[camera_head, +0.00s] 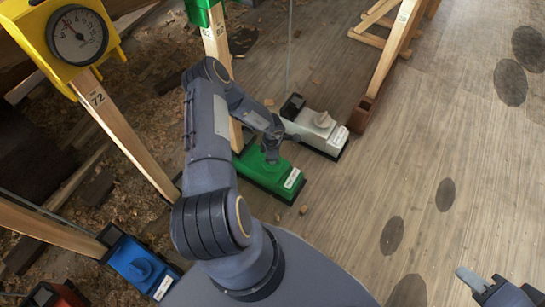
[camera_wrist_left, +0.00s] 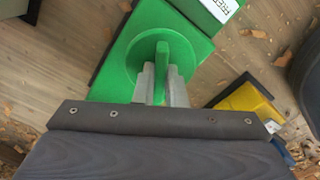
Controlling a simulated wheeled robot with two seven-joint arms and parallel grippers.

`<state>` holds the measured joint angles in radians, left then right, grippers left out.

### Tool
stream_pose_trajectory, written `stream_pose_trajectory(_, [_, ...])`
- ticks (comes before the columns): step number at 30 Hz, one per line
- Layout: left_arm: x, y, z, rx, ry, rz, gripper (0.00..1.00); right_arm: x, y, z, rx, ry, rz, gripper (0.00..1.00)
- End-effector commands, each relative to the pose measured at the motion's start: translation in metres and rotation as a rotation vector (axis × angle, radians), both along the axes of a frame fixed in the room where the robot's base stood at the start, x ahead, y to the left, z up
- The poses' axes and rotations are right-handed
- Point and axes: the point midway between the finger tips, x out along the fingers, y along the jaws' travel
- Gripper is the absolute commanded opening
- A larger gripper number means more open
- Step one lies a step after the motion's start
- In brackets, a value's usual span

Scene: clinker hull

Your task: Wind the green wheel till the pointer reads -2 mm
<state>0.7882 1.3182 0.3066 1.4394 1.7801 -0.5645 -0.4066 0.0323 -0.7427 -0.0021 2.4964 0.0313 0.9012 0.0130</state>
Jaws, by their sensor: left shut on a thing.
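The green wheel (camera_wrist_left: 146,62) is a round green knob with a raised bar grip, on a green box (camera_head: 277,176) standing on the floor. My left gripper (camera_wrist_left: 165,72) is shut on the wheel's bar, one pale finger on each side, in the left wrist view. In the head view my left gripper (camera_head: 272,150) is above the green box and hides its wheel. A green housing (camera_head: 203,8) on a wooden post shows only its lower part at the top edge; no pointer shows on it. My right gripper (camera_head: 500,287) is at the lower right, empty, its fingers apart.
A yellow gauge (camera_head: 77,35) stands on a post marked 72 at the upper left. A white box (camera_head: 318,129) stands right beside the green one; a blue box (camera_head: 142,267) and a red box (camera_head: 60,295) are lower left. Plank floor on the right is clear.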

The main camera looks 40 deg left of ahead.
Motion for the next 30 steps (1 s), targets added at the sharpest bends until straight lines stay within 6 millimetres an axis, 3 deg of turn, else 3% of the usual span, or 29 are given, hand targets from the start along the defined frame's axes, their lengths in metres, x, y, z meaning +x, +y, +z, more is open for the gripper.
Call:
stream_pose_trajectory(8, [0.0,0.0,0.0,0.001,0.001,-0.002,0.0,0.0,0.0,0.0,0.0,0.0,0.0,0.33])
stream_pose_trajectory(9, [0.0,0.0,0.0,0.001,0.001,-0.002,0.14,0.0,0.0,0.0,0.0,0.0,0.0,0.33])
stream_pose_trajectory(14, [0.0,0.0,0.0,0.001,0.001,-0.001,0.33,0.0,0.0,0.0,0.0,0.0,0.0,0.33])
stream_pose_trajectory(23, [0.0,0.0,0.003,0.001,-0.001,0.0,0.33,0.0,0.0,0.002,0.0,0.0,0.0,0.33])
stream_pose_trajectory(30, [0.001,0.001,0.041,0.002,-0.002,0.0,0.33,0.0,0.0,0.019,0.0,0.0,0.0,0.33])
